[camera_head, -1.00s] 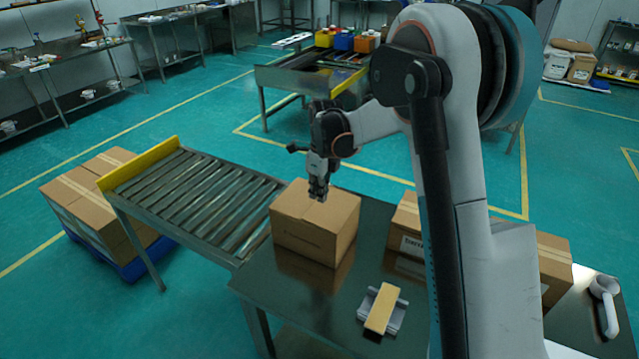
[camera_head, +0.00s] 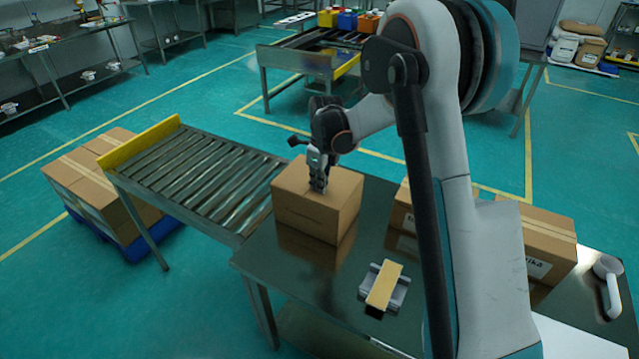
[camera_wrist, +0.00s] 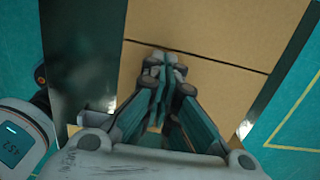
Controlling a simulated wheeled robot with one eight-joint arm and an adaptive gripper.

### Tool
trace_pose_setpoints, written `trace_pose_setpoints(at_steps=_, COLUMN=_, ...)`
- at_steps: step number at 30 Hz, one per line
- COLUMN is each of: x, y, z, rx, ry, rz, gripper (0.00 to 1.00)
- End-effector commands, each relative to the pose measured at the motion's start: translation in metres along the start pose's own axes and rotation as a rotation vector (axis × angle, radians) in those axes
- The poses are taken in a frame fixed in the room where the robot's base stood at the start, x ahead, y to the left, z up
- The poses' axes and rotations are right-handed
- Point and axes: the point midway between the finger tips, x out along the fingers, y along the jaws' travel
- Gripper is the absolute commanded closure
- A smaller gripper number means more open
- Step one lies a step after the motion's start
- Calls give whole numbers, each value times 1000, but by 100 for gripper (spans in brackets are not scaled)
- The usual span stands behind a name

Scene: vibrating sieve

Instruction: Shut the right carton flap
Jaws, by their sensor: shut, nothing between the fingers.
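The carton (camera_head: 312,218) is a plain brown box standing on the steel table (camera_head: 262,262) beside the roller conveyor. My gripper (camera_head: 318,186) is shut and empty, pointing down at the carton's top. In the wrist view the shut fingertips (camera_wrist: 165,58) lie over the top, close to the seam between two flaps. The top flaps (camera_wrist: 215,25) look flat, with a thin dark gap between them. The fingers hide part of the seam and the nearer flap. I cannot tell whether the fingertips touch the cardboard.
The roller conveyor (camera_head: 195,185) adjoins the table at the left. A tape dispenser-like holder with a tan block (camera_head: 384,287) lies on the table in front. Other cartons (camera_head: 545,245) stand to the right, partly behind my arm. A white handheld device (camera_head: 608,285) lies at the far right.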

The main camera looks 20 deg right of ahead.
Motion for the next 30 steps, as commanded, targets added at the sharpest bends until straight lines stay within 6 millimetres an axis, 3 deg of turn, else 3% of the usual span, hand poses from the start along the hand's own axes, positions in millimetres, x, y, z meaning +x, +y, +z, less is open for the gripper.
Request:
trace_pose_setpoints(at_steps=1, x=8, y=1, z=0, rx=0, ry=-1, rz=1, gripper=100)
trace_pose_setpoints(at_steps=12, x=8, y=2, z=0, rx=-1, ry=0, rz=3, gripper=100)
trace_pose_setpoints(at_steps=30, x=-22, y=-4, z=-3, rx=-1, ry=-1, rz=2, gripper=100)
